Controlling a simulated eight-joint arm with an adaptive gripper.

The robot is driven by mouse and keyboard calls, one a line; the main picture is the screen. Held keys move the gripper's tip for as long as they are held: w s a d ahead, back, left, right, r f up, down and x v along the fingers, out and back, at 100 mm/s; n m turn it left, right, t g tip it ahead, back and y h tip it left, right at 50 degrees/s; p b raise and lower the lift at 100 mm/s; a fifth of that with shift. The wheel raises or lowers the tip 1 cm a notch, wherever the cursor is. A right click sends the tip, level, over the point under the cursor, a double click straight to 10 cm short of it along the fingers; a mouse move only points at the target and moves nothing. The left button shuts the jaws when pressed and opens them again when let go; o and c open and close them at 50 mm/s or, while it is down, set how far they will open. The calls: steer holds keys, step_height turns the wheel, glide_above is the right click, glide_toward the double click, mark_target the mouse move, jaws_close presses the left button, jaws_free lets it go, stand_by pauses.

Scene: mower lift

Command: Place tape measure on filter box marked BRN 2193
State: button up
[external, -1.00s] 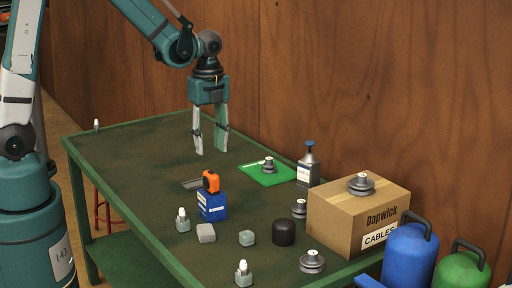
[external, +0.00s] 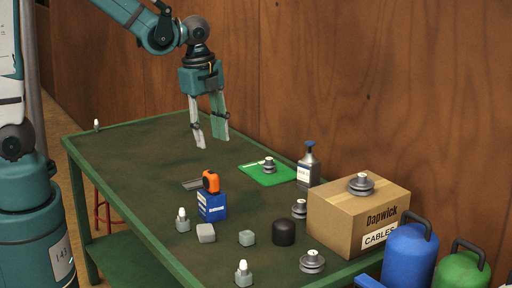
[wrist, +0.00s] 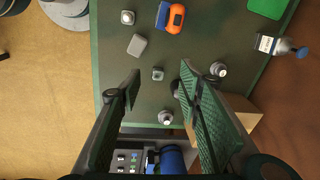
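An orange and black tape measure (external: 211,181) rests on top of a small blue box (external: 212,207) with a white label. The label is too small to read, so I cannot tell whether it says BRN 2193. The wrist view shows the orange tape measure (wrist: 175,19) and the blue box (wrist: 162,15) at its top edge. My gripper (external: 212,144) is open and empty, above the table behind the box and well clear of it. Its two fingers (wrist: 157,88) stand wide apart in the wrist view, with nothing between them in contact.
Small grey blocks (external: 206,233), a black cylinder (external: 284,233) and stacked grey discs (external: 312,262) stand nearby on the green table. The table's far left is mostly clear.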

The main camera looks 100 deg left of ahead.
steer(key=s+d+r+n+t, duration=0.2)
steer(key=d+r, duration=0.2)
steer(key=d, duration=0.6)
steer(key=s+d+r+n+t, duration=0.2)
steer(key=d+r, duration=0.2)
steer(key=d, duration=0.6)
steer(key=s+d+r+n+t, duration=0.2)
steer(key=d+r+n, duration=0.1)
steer(key=d, duration=0.7)
steer(key=shift+s+d+r+h, duration=0.3)
steer(key=shift+r+h, duration=0.1)
steer(key=shift+r, duration=0.15)
